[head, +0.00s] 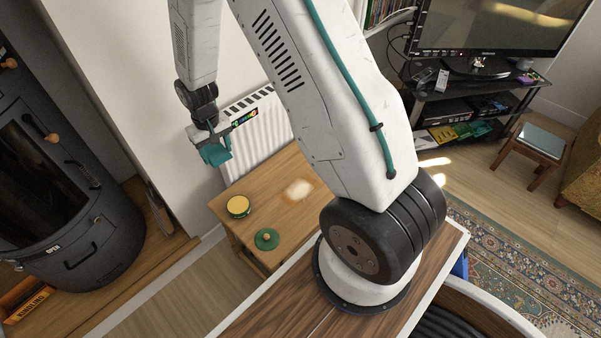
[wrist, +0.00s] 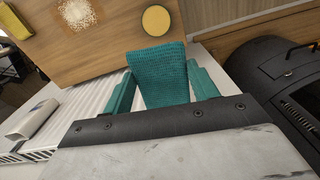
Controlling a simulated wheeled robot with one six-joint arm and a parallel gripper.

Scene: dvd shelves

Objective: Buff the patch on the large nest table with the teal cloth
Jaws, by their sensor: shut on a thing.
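My gripper (head: 213,152) is raised beside the white radiator, above and to the left of the large nest table (head: 225,205). It is shut on the teal cloth (wrist: 160,75), which sticks out between the teal fingers in the wrist view. In the head view the cloth and fingers blend together in colour. The pale, whitish patch (head: 298,189) lies on the wooden tabletop; it also shows at the top left of the wrist view (wrist: 77,13). The cloth is apart from the table and the patch.
A dark stove (head: 65,200) stands at the left. The white radiator (head: 262,130) is behind the table. A TV stand (head: 450,105) is at the back right.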

